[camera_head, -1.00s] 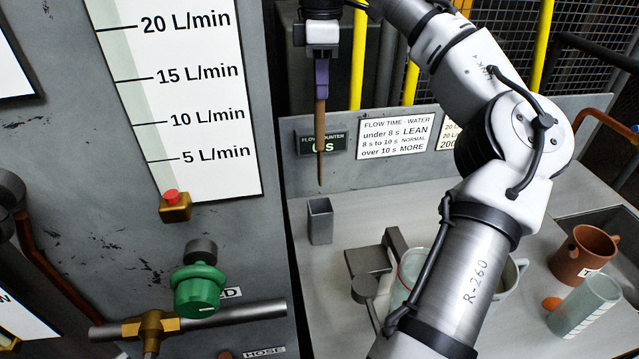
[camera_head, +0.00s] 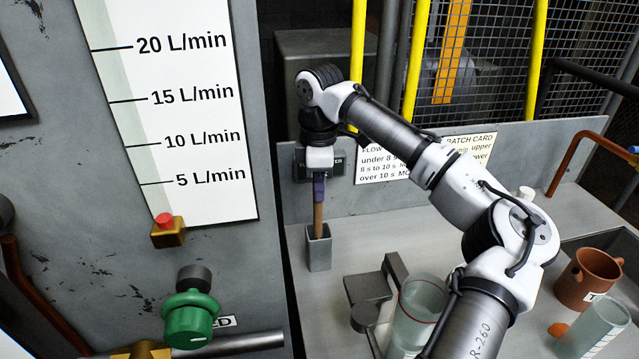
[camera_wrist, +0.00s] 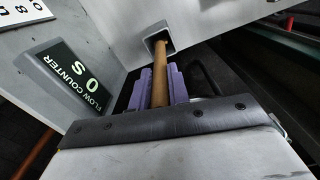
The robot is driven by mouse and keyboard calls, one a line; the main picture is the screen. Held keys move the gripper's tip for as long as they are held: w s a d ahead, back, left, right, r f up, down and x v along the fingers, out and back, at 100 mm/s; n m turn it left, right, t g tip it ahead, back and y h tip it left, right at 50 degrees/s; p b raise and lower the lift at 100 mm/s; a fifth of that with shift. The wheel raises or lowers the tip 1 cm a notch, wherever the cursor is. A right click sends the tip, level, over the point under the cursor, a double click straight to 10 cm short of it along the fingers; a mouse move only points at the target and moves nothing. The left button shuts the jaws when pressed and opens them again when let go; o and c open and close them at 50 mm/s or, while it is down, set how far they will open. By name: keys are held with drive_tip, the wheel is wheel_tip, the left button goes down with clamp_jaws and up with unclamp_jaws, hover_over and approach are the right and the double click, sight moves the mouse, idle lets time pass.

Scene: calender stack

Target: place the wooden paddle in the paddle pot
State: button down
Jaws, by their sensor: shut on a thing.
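The wooden paddle (camera_head: 318,215) is a thin brown stick, held upright by my gripper (camera_head: 319,186). Its lower end is inside the mouth of the paddle pot (camera_head: 319,253), a small grey square pot on the bench at the left. In the wrist view my gripper (camera_wrist: 161,88) has its purple fingers shut on both sides of the paddle (camera_wrist: 160,72), and the far end of the stick enters the square opening of the pot (camera_wrist: 150,42). The paddle's tip is hidden inside the pot; whether it touches the bottom I cannot tell.
A grey stand (camera_head: 370,288), a clear beaker (camera_head: 414,310), a brown jug (camera_head: 588,278) and a clear cylinder (camera_head: 592,328) stand to the right. The flow counter (camera_wrist: 76,80) is close by my gripper. A gauge panel with a green knob (camera_head: 190,318) borders the left.

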drive_tip(key=shift+f, duration=0.15)
drive_tip(key=c, duration=1.3)
unclamp_jaws()
drive_tip(key=shift+c, duration=0.2)
wheel_tip(320, 180, up, 12)
drive_tip(key=shift+r, duration=0.2)
